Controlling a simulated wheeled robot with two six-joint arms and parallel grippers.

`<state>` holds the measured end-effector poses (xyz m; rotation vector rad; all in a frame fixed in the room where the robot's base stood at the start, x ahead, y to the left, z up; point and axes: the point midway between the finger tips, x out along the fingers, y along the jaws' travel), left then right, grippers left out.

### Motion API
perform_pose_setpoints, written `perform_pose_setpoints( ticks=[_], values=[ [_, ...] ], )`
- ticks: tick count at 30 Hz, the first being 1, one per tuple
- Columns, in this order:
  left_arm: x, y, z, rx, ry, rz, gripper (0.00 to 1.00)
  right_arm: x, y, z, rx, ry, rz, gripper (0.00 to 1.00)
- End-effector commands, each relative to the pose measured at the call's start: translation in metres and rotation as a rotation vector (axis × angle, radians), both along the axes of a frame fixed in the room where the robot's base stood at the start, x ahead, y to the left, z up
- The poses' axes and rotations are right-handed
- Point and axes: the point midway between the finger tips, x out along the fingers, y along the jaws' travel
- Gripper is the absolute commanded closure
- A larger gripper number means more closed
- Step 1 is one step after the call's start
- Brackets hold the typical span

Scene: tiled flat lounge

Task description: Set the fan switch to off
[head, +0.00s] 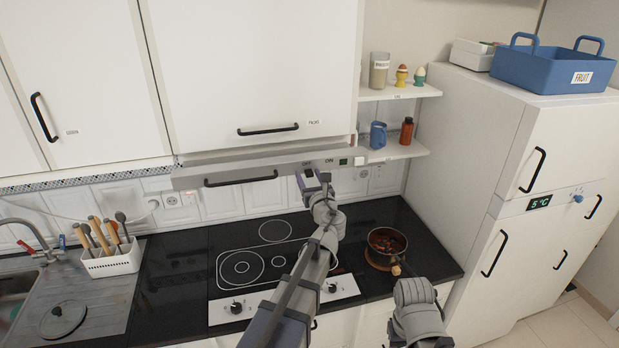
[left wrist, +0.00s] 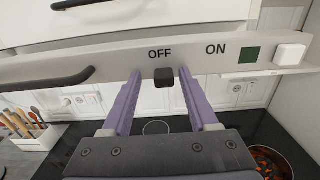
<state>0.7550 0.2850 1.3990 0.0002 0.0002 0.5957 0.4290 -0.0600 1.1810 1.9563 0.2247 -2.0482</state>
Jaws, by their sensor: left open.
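The fan switch is a black knob (left wrist: 164,77) on the grey front strip of the cooker hood (head: 245,166). In the left wrist view it sits just below the OFF label (left wrist: 159,54), left of the ON label (left wrist: 216,49). My left gripper (left wrist: 159,80) is open, with one purple finger on each side of the knob. Whether a finger touches the knob I cannot tell. In the head view my left gripper (head: 311,180) is at the hood's front and partly covers the switch area.
A dark green square (left wrist: 249,54) and a white block (left wrist: 289,54) are right of ON. A black hood handle (left wrist: 46,79) is at left. Below are the hob (head: 244,268) and a pot (head: 386,243). Shelves (head: 397,150) stand right of the hood.

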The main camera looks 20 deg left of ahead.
Motion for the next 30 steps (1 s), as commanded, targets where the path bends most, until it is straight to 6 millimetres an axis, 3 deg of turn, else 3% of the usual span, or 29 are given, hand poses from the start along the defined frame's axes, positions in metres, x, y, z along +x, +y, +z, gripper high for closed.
perform_pose_setpoints(
  ticks=[8, 22, 30],
  values=[
    [-0.005, -0.004, 0.000, 0.000, 0.000, -0.002, 0.40, 0.000, 0.000, 0.000, 0.000, 0.000, 0.000, 0.50],
    [-0.061, -0.041, 0.000, 0.000, 0.000, -0.002, 0.40, 0.000, 0.000, 0.000, 0.000, 0.000, 0.000, 0.50],
    [-0.064, -0.044, 0.000, 0.000, 0.000, 0.000, 0.40, 0.000, 0.000, 0.000, 0.000, 0.000, 0.000, 0.50]
  ],
)
